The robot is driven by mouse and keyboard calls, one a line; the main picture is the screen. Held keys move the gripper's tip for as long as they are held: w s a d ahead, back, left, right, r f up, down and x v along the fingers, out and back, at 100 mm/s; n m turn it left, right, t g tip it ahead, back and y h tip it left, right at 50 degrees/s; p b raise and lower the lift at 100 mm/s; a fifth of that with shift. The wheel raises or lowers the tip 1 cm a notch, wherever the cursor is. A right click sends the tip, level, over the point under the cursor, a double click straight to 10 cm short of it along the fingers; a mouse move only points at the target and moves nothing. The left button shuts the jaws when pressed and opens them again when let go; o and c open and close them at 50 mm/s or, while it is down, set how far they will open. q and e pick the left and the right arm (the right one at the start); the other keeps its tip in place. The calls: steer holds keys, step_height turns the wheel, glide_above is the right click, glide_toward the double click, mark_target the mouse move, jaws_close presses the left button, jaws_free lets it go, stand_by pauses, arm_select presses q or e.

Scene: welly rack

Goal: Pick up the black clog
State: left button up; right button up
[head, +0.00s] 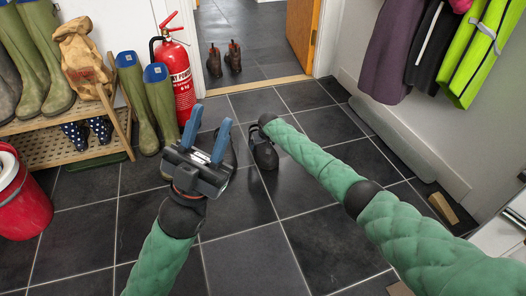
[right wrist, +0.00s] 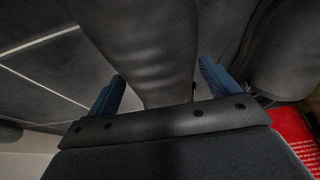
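Green wellies (head: 162,95) and a red fire extinguisher (head: 181,85) stand beyond, left of a doorway. A wooden rack (head: 60,150) and a red bucket (head: 25,215) are at the left. The front floor is clear.

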steer(key=c, duration=0.7)
steer(key=shift+r, duration=0.15)
